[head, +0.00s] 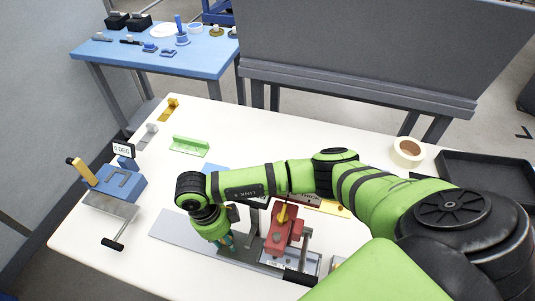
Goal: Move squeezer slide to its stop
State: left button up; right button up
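A red block fixture (281,232) with a yellow upright handle stands on a long grey base plate (180,238) at the front middle of the white table. This looks like the squeezer; I cannot tell for sure which part is its slide. A black-ended bar (300,277) shows at its front right. My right gripper (228,243) points down just left of the red block, low over the base plate. Its fingertips are small and partly dark, so I cannot tell if they are open or hold anything. My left gripper is not in view.
A blue fixture (121,184) with a yellow handle stands at the left. A green bracket (190,146), a tape roll (408,152) and a black tray (486,178) lie on the white table. My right arm crosses above and hides part of the middle. The back middle is clear.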

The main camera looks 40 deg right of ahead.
jog(key=shift+d+f, duration=0.2)
jog(key=shift+d, duration=0.05)
grip_shut()
jog(key=shift+f, duration=0.1)
jog(key=shift+w+a+b, duration=0.15)
jog(key=shift+w+b, duration=0.15)
jog(key=shift+b, duration=0.15)
jog(key=shift+w+a+b, duration=0.85)
jog(key=shift+w+b, duration=0.15)
jog(key=shift+w, duration=0.1)
jog(key=shift+w+a, duration=0.15)
jog(key=shift+w, duration=0.05)
